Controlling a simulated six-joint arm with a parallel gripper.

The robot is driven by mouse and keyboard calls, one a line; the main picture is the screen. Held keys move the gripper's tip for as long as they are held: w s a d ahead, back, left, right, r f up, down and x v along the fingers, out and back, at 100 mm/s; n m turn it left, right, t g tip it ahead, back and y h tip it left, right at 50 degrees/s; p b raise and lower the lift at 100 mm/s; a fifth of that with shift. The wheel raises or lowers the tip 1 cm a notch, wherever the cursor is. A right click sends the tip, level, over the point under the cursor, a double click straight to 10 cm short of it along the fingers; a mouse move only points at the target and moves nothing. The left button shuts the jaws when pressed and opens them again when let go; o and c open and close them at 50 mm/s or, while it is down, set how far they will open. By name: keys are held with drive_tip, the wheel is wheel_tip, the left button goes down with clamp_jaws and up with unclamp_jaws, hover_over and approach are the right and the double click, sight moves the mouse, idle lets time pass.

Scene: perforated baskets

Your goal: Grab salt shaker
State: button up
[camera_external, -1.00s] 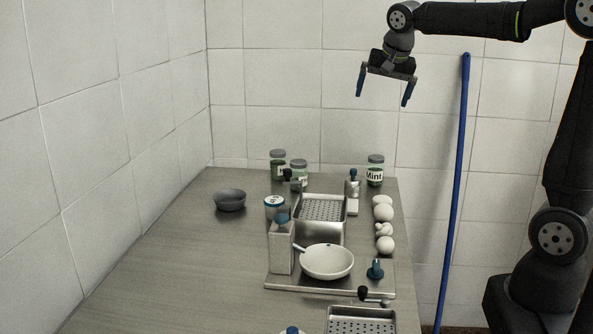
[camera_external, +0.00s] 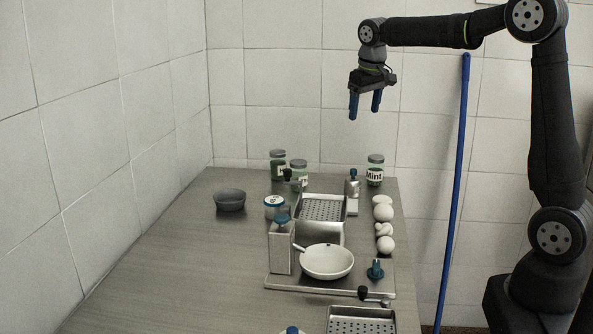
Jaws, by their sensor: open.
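My gripper (camera_external: 365,104) is open and empty, with its two blue fingers pointing down. It hangs high above the far end of the table, well clear of everything on it. No readable label marks a salt shaker. A small container with a blue and white lid (camera_external: 274,203) stands left of the perforated basket, partly hidden by a tall metal box. A small metal piece with a dark blue top (camera_external: 352,183) stands at the basket's far right; I cannot tell which of these, if either, is the salt shaker.
The perforated metal basket (camera_external: 345,229) is mid-table, with a white pan (camera_external: 327,262) in front. The tall metal box (camera_external: 281,251) stands left of the pan. A mint jar (camera_external: 375,171), other jars and pale round items line the back and right. The table's left side is mostly clear.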

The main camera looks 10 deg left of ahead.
sight(353, 175)
drive_tip(key=w+a+f+n, duration=0.1)
drive_tip(key=w+f+n, duration=0.1)
drive_tip(key=f, duration=0.4)
drive_tip(key=w+a+f+n+g, duration=0.1)
drive_tip(key=w+f+n, duration=0.1)
drive_tip(key=f+n, duration=0.2)
drive_tip(key=w+a+f+n+g+h, duration=0.1)
drive_tip(key=f+n, duration=0.3)
drive_tip(key=f, duration=0.6)
drive_tip(key=shift+w, duration=0.45)
drive_tip(key=shift+d+f, duration=0.2)
drive_tip(key=shift+f, duration=1.2)
drive_tip(key=shift+d+f, duration=0.2)
drive_tip(key=shift+f, duration=1.15)
drive_tip(key=c, duration=1.1)
drive_tip(key=shift+r, duration=0.2)
